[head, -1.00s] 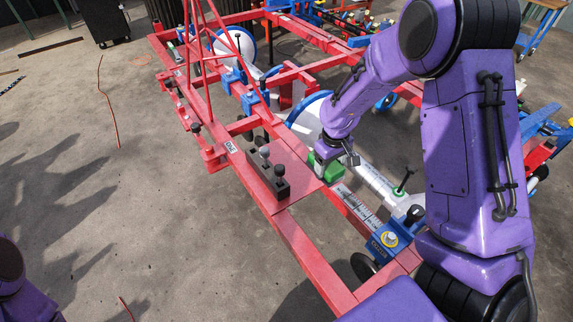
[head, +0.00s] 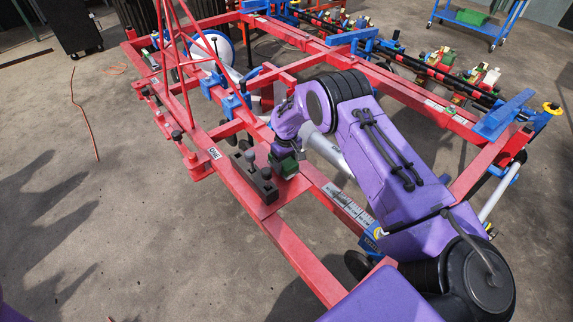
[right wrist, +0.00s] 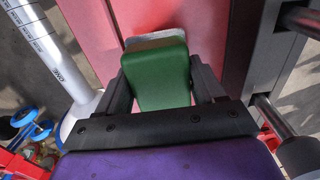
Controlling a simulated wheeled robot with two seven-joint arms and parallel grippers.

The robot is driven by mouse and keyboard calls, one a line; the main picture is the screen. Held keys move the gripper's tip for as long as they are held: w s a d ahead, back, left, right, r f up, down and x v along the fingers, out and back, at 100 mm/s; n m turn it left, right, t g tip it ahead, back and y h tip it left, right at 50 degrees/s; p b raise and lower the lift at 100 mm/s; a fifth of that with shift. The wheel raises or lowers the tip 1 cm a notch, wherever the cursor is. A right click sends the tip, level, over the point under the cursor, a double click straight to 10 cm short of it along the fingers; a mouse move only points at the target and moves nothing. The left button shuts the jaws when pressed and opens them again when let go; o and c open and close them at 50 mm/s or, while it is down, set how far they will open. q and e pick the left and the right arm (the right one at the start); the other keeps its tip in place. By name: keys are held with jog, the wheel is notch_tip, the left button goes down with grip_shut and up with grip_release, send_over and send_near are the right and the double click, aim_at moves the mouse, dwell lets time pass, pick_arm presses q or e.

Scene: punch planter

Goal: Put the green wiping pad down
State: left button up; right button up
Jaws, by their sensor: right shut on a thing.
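The green wiping pad (head: 287,166) is held in my right gripper (head: 284,156), over the red plate (head: 290,187) of the frame. In the right wrist view the pad (right wrist: 160,78) sits between the two dark fingers of the right gripper (right wrist: 162,85), with a pale strip at its far end. The red surface (right wrist: 95,25) lies beyond it. I cannot tell whether the pad touches the plate. The arm partly hides the gripper in the head view. My left gripper is out of view.
A dark block with several knobbed levers (head: 262,185) stands on the plate, just left of the pad. A white cylinder with a printed scale (right wrist: 45,45) runs at left in the right wrist view. A blue cart (head: 470,18) stands far back.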

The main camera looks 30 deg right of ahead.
aim_at(287, 161)
jog(key=shift+w+d+f, duration=0.1)
jog(key=shift+w+f, duration=0.05)
jog(key=shift+f, duration=0.6)
jog(key=o, duration=0.9)
jog(key=shift+f, duration=0.1)
jog(key=shift+o, duration=0.2)
jog(key=shift+r, duration=0.45)
notch_tip(287, 161, up, 12)
jog(key=shift+f+b, duration=0.2)
jog(key=shift+b, duration=0.1)
